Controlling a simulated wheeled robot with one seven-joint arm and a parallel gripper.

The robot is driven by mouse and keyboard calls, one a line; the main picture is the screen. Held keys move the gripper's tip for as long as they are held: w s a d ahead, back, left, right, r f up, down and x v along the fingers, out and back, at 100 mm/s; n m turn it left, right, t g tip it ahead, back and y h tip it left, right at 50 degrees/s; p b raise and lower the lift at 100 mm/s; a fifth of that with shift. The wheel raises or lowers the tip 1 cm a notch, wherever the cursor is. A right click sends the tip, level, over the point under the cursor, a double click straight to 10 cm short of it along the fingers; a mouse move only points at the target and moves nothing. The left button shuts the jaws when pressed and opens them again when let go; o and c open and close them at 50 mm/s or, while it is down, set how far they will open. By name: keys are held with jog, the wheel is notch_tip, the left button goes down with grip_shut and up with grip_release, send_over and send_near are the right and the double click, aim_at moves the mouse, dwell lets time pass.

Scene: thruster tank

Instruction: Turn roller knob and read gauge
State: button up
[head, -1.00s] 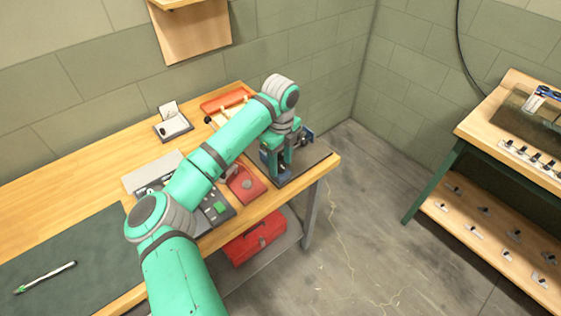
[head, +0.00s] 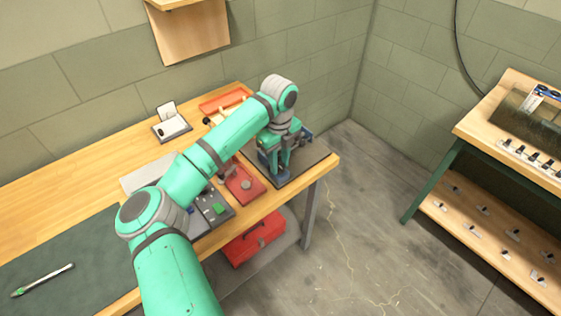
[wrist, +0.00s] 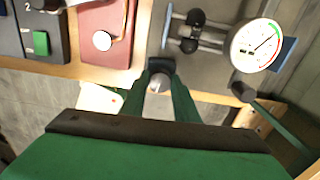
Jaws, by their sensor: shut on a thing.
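My gripper (wrist: 158,98) is shut on the roller knob (wrist: 158,82), a small grey cylinder with a dark end at the near edge of the roller stand. In the head view my gripper (head: 274,164) points down over the dark plate at the bench's right end. The dark rollers (wrist: 195,32) sit on pale rails just beyond the knob. The arm hides most of the stand in the head view.
A red plate (wrist: 110,22) with a round button lies left of the stand, beside a dark panel with a green button (wrist: 41,43). A red toolbox (head: 255,243) sits on the shelf below. The bench's front edge is close by. Open floor lies to the right.

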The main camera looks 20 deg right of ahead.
jog(key=m, duration=0.3)
jog(key=shift+r+m, duration=0.1)
jog(key=shift+m, duration=0.2)
jog(key=m, duration=1.4)
jog(key=shift+d, duration=0.1)
jog(key=m, duration=0.9)
jog(key=shift+m, duration=0.3)
jog(key=m, duration=0.4)
jog(key=shift+m, duration=2.1)
